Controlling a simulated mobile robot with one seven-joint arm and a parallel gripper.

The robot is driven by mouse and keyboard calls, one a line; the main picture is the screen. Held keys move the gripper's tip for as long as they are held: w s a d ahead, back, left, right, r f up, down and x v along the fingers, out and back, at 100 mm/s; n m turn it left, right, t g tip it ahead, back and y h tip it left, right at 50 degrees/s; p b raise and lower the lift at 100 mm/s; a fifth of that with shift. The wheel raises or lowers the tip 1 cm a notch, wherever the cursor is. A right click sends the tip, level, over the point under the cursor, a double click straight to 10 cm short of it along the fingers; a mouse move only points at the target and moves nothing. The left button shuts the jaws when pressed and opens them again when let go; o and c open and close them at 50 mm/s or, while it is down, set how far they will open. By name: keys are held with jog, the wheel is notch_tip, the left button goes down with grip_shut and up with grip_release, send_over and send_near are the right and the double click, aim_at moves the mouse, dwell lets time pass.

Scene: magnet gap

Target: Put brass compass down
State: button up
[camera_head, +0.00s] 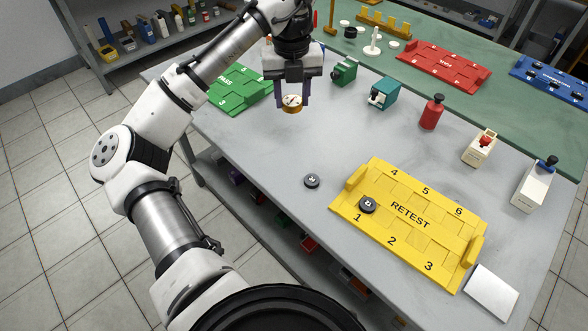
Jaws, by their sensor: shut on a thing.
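The brass compass (292,103) is a small round piece with a pale face and a brass-coloured side. My gripper (293,96) is shut on it, with one dark finger on each side. The gripper points down over the back left part of the grey table (270,150). The compass seems to be held above the tabletop; the exact gap cannot be told. Its underside is hidden.
A green PASS tray (240,90) lies left of the gripper. Green devices (344,72) and (382,93) stand to its right.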

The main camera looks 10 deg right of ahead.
aim_at(294, 168)
jog(key=shift+s+d+f+m, duration=0.15)
jog(key=shift+s+m, duration=0.25)
jog(key=shift+m, duration=0.3)
notch_tip(294, 168, down, 20)
jog(key=shift+r+p, duration=0.1)
jog(key=shift+p, duration=0.85)
jog(key=o, duration=1)
notch_tip(294, 168, up, 12)
jog(key=shift+r+b, duration=0.1)
jog(key=shift+b, duration=1)
